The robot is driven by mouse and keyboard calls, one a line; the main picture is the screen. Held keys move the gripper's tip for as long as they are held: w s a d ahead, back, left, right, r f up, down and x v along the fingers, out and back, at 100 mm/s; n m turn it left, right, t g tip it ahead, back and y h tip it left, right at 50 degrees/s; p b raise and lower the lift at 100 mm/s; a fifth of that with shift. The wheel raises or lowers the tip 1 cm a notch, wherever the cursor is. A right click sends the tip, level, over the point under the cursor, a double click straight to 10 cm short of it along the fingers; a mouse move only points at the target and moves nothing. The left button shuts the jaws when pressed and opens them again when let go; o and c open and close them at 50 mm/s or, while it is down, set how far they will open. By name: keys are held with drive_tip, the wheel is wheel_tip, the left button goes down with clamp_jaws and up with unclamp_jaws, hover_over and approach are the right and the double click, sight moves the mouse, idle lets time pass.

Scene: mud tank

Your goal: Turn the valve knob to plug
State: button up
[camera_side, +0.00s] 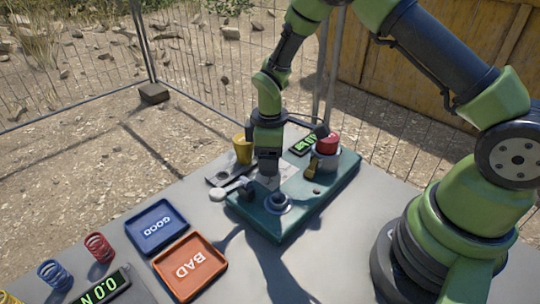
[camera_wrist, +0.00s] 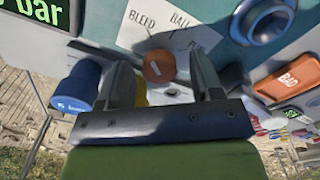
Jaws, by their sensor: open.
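The valve knob (camera_wrist: 158,66) is a small orange disc with a short white mark, in the wrist view. A white label plate (camera_wrist: 150,28) above it reads "BLEED" and "BALL…", with a third word mostly covered by a finger. My gripper (camera_wrist: 161,75) is open, with one finger on each side of the knob. I cannot tell whether the fingers touch it. In the side view my gripper (camera_side: 267,175) points down over the teal unit (camera_side: 300,222), and the knob is hidden there.
A red button (camera_side: 327,143), a green display (camera_side: 304,145) and a round port (camera_side: 278,203) are on the unit. A yellow cup (camera_side: 242,150) stands behind. The blue GOOD tray (camera_side: 157,226) and orange BAD tray (camera_side: 190,266) lie at left, near coloured springs (camera_side: 98,247).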

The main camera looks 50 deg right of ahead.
drive_tip(key=c, duration=0.9)
drive_tip(key=shift+c, duration=0.2)
drive_tip(key=m, duration=0.4)
drive_tip(key=shift+m, duration=0.3)
drive_tip(key=m, duration=1)
drive_tip(key=shift+m, duration=2.7)
